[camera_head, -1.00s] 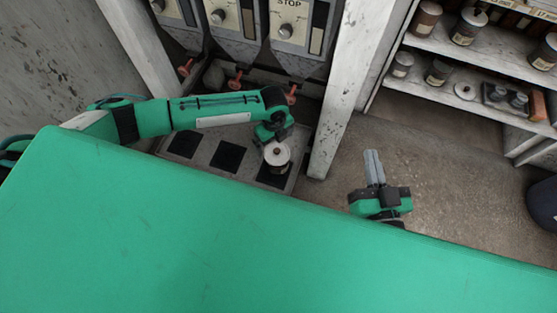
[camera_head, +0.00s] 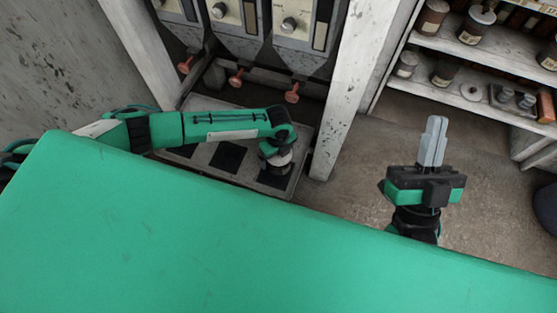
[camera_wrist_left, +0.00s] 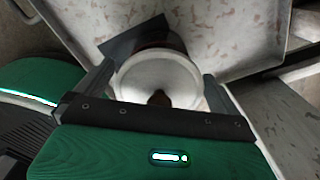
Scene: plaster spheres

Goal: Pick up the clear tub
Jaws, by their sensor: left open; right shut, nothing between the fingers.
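The tub (camera_head: 281,160) stands on a dark square pad on the grey metal tray. The tub's body is mostly hidden below the lid. My left gripper (camera_wrist_left: 157,88) is open, with one finger on each side of the lid; contact cannot be told. In the head view my left gripper (camera_head: 277,154) covers much of the tub. My right gripper (camera_head: 433,142) is shut and empty, over the floor at the right.
The grey tray (camera_head: 304,158) has several dark pads. Dispensers with red-brown knobs (camera_head: 292,92) stand behind it. A white post (camera_head: 342,100) rises right of the tray. A shelf (camera_head: 470,92) with jars is at the upper right. Open floor lies below the shelf.

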